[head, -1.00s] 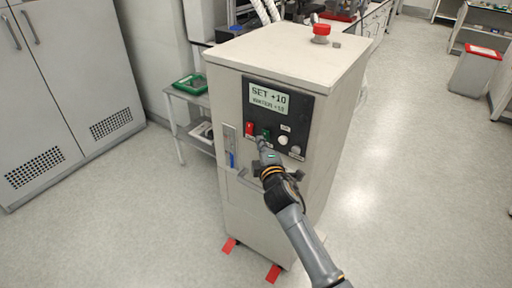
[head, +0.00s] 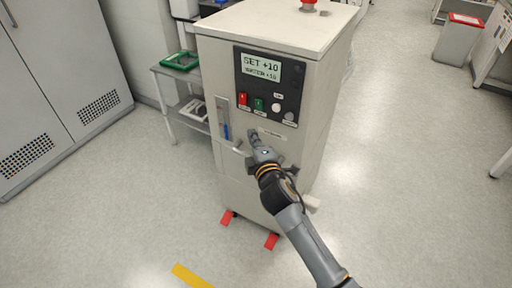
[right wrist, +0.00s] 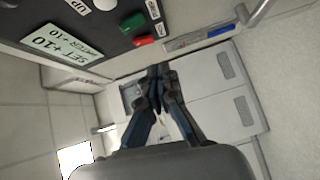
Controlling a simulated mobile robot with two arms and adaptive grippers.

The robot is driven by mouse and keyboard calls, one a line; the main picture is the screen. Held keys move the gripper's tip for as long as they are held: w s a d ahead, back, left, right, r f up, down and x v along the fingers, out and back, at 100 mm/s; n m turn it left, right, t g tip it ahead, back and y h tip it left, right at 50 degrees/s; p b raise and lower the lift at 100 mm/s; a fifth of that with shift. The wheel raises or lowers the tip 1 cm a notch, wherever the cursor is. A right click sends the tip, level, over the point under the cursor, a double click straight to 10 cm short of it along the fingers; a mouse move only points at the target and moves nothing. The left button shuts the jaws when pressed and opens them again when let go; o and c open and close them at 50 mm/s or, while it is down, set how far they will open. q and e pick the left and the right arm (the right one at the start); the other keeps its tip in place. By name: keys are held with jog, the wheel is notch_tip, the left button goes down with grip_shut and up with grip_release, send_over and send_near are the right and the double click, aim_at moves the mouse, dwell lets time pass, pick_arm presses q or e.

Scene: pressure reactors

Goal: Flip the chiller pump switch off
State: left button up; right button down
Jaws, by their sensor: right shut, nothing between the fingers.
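The chiller (head: 225,75) is a tall off-white cabinet with a dark control panel (head: 287,85) near its top front. The panel's display (head: 261,66) reads SET +10. In the right wrist view the red switch (right wrist: 143,41) and green switch (right wrist: 132,22) also show. My right gripper (head: 252,131) is shut and empty, below the panel and apart from both switches; its closed fingertips show in the right wrist view (right wrist: 158,70). My left gripper is out of view.
A white knob (head: 276,107) and a grey knob (head: 290,117) are right of the switches. A metal handle (head: 232,146) and blue-marked gauge (head: 225,128) lie left of my gripper. A red button (head: 308,5) tops the chiller.

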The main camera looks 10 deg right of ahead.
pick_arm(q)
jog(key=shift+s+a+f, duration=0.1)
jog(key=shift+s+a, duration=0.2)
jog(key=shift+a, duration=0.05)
pick_arm(e)
jog(key=s, duration=0.3)
jog(key=shift+s+d+f, duration=0.15)
jog(key=shift+s+d, duration=0.1)
jog(key=shift+s, duration=0.05)
